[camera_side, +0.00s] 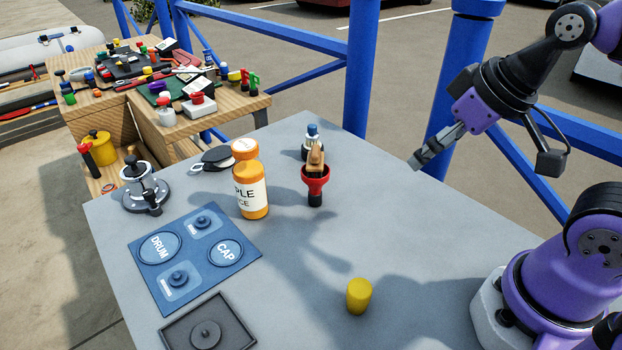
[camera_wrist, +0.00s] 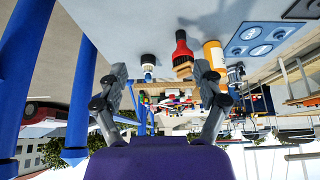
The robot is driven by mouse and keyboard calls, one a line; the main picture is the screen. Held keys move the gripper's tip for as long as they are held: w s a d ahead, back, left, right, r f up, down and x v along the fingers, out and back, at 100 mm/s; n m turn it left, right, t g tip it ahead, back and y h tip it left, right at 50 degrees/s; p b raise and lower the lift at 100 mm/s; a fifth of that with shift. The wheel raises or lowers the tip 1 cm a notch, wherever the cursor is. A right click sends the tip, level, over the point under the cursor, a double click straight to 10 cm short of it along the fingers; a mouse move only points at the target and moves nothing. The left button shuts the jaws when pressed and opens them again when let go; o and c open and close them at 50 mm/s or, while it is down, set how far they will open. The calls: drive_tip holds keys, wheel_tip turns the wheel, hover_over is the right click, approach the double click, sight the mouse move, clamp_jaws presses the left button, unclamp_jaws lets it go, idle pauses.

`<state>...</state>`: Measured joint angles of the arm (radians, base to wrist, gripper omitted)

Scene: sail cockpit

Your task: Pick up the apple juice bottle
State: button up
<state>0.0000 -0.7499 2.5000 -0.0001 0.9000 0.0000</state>
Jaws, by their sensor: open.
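The apple juice bottle (camera_side: 251,197) is orange with a white label and an orange top. It stands upright on the grey table, left of the middle in the side view. In the wrist view, which is upside down, it shows as an orange shape (camera_wrist: 213,54) partly behind a finger. My gripper (camera_side: 416,164) is above the table's far right edge, well right of the bottle and apart from it. Its two fingers are spread in the wrist view (camera_wrist: 162,76), with nothing held between them.
A red and black object (camera_side: 315,184) stands right of the bottle, with a blue-topped one (camera_side: 311,135) behind it. A silver and black device (camera_side: 144,187) and blue mat (camera_side: 195,252) are left. A yellow cylinder (camera_side: 359,296) stands in front. Blue railing (camera_side: 380,75) runs behind.

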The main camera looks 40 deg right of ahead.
drive_tip(key=n+g+y, duration=0.1)
drive_tip(key=n+y, duration=0.3)
drive_tip(key=n, duration=0.5)
approach(247, 145)
wheel_tip(247, 145, down, 2)
drive_tip(key=shift+y, duration=0.3)
drive_tip(key=x, duration=0.5)
drive_tip(key=shift+w, duration=0.45)
drive_tip(key=x, duration=0.5)
drive_tip(key=shift+w+a+f, duration=0.1)
drive_tip(key=shift+a+f, duration=0.15)
clamp_jaws()
